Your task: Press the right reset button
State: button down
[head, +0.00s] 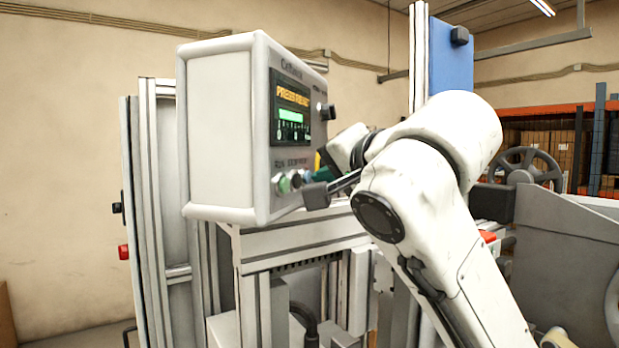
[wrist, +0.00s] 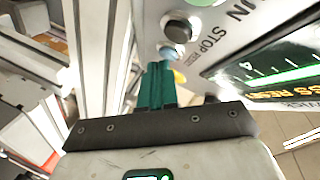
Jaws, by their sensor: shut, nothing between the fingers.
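The reset button is a small light-blue button (wrist: 172,52) at the end of the button row, beside the lettering for RESET in the wrist view. In the head view it is the blue button (head: 307,176) low on the control box face. My gripper (wrist: 158,66) has teal fingers that are shut and empty. Their tips lie just beside the blue button in the wrist view; I cannot tell whether they touch it. In the head view my gripper (head: 321,172) is at the box's lower right, partly hidden by my wrist.
The white control box (head: 222,130) carries a lit display (head: 291,108), a green button (head: 283,185) and a dark stop button (wrist: 180,27). A dark knob (head: 327,111) sticks out from its face. Metal frame posts (head: 150,180) stand close by. A handwheel (head: 525,168) is at the right.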

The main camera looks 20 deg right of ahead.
jog(key=shift+w+a, duration=0.1)
jog(key=shift+a, duration=0.05)
dwell(0.5)
jog(key=shift+s+d, duration=0.5)
jog(key=shift+d, duration=0.1)
jog(key=s+d, duration=0.2)
jog(key=d+p, duration=0.1)
jog(key=d, duration=0.1)
jog(key=shift+s+d, duration=0.1)
jog(key=shift+s, duration=0.3)
dwell(0.5)
